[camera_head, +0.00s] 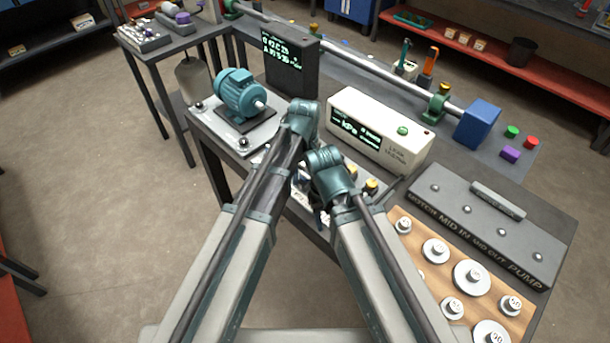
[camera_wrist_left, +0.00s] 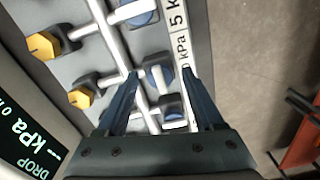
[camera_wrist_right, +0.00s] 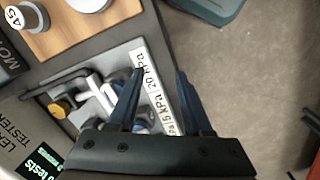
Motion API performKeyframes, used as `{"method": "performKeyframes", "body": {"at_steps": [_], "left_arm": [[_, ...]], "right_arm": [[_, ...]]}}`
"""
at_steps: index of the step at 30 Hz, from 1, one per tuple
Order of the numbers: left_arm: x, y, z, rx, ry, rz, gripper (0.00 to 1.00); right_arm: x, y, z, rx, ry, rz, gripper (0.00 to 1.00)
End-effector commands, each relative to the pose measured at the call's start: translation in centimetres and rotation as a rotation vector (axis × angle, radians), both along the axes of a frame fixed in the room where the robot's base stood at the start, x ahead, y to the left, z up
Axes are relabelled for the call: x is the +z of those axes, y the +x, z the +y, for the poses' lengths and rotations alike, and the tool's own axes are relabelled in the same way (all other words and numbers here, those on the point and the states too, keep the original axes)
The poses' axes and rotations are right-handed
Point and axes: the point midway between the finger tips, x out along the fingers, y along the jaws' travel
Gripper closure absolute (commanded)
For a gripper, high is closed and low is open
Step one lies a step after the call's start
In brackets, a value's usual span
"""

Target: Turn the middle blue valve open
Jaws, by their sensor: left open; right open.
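Blue valves sit on a grey panel with silver pipes, beside a kPa label strip. In the left wrist view one blue valve (camera_wrist_left: 136,12) is at the top, the middle blue valve (camera_wrist_left: 158,77) lies between my left fingertips, and another (camera_wrist_left: 172,107) is nearer the palm. My left gripper (camera_wrist_left: 160,73) is open around the middle valve's area; contact cannot be told. My right gripper (camera_wrist_right: 160,72) is open and empty, over the label strip (camera_wrist_right: 153,85) near the panel's end. In the head view my arms hide most of the panel.
Yellow knobs (camera_wrist_left: 82,97) stand along the panel's other side, near the white leak tester (camera_head: 380,130). A teal motor (camera_head: 240,92) stands at the left, and a wooden board with round weights (camera_head: 472,277) at the right. My two wrists are close together.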

Motion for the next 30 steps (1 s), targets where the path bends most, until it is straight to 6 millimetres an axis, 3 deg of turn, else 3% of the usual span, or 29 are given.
{"method": "performKeyframes", "body": {"at_steps": [3, 15, 30], "left_arm": [[0.07, 0.00, 0.00, 0.000, 0.000, 0.000, 0.31], [0.07, 0.00, 0.00, 0.000, 0.000, 0.000, 1.00], [0.06, -0.01, 0.00, -0.116, 0.000, 0.000, 1.00]], "right_arm": [[0.07, 0.00, -0.01, 0.000, 0.000, 0.000, 0.50], [0.06, 0.00, 0.00, 0.000, 0.000, 0.000, 0.50], [0.06, 0.00, 0.01, 0.000, 0.000, 0.000, 0.50]]}}
